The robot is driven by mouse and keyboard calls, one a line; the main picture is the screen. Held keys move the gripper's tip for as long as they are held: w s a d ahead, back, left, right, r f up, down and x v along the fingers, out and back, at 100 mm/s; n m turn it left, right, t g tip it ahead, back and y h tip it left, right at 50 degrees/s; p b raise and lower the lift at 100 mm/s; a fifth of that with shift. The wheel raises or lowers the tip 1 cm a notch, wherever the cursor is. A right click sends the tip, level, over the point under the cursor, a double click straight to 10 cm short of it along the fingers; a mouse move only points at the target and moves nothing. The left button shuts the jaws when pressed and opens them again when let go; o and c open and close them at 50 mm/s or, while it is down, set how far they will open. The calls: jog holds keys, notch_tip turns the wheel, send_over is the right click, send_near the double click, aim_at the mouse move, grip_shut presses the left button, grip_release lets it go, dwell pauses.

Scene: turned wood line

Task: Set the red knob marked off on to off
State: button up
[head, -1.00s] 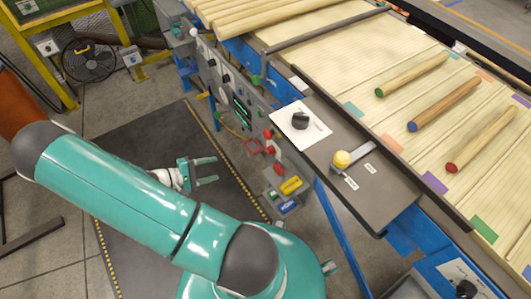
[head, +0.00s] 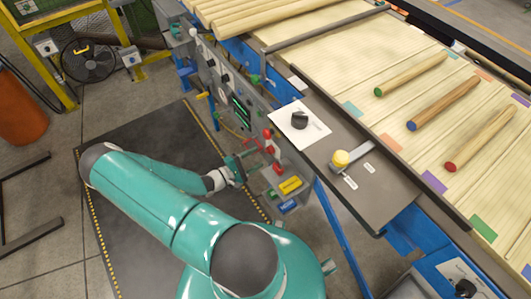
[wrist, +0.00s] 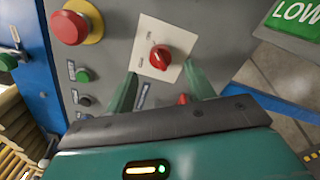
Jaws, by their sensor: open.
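The red knob (wrist: 160,57) sits on a white square plate (wrist: 163,45) on a grey panel in the wrist view. Small labels on the plate are too small to read, so I cannot tell which mark the knob points at. My gripper (wrist: 161,72) is open, with one green finger on each side below the knob. The knob shows ahead between the fingertips, and nothing is held. In the head view my gripper (head: 254,162) is at the front of the control panel, where I cannot make out the knob clearly.
A red mushroom button (wrist: 70,27) on a yellow base, a green button (wrist: 84,75) and a black button are left of the knob. Another red part (wrist: 183,98) is half hidden behind my gripper. A conveyor with wooden rods (head: 445,103) stands right.

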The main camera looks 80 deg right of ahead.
aim_at(266, 152)
jog(key=x, duration=0.5)
jog(key=shift+s+d, duration=0.15)
jog(key=c, duration=1)
